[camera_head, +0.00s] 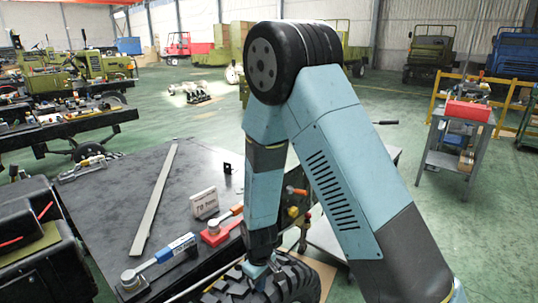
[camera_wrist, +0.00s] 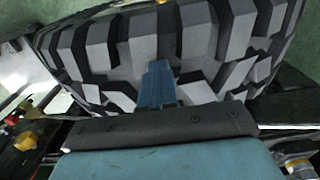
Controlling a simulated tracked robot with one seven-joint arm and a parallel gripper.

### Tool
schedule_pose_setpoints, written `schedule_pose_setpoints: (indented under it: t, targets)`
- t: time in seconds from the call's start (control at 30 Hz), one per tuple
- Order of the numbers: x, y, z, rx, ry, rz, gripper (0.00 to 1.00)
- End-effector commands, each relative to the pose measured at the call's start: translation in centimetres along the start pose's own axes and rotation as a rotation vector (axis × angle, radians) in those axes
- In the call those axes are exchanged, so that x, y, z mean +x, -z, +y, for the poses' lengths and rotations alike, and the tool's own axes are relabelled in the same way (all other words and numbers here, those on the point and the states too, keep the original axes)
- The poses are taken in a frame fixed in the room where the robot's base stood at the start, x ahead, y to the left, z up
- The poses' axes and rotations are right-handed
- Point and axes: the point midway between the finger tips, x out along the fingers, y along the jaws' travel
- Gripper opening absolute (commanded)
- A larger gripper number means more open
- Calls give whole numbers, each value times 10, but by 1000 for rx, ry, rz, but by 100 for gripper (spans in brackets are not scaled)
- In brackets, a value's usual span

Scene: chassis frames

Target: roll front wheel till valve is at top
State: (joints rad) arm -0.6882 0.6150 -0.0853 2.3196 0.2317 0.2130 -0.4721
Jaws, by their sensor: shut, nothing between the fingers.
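The front wheel shows as a black, chunky-treaded tyre (camera_head: 298,280) at the bottom of the head view, partly behind my arm and cut off by the frame edge. In the wrist view its tread (camera_wrist: 215,45) fills the upper half. My gripper (camera_head: 257,270) points down at the tyre's tread. In the wrist view its blue fingers (camera_wrist: 158,82) are together and empty, with their tips over the tread blocks. I cannot tell whether they touch the rubber. The valve and the wheel's side face are not visible in either view.
A dark workbench (camera_head: 115,195) left of the wheel holds a long metal bar (camera_head: 155,198), a small white sign (camera_head: 204,203) and tools with red (camera_head: 222,235) and blue (camera_head: 172,250) parts. A grey cart (camera_head: 447,160) with a red box (camera_head: 467,111) stands right.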

Motion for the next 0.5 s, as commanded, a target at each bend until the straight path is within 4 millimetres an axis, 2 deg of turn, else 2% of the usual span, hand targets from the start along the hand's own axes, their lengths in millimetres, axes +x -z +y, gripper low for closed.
schedule_pose_setpoints:
  t: [0.5]
  targets:
    - [1, -1, 3, -1, 1, -3, 0]
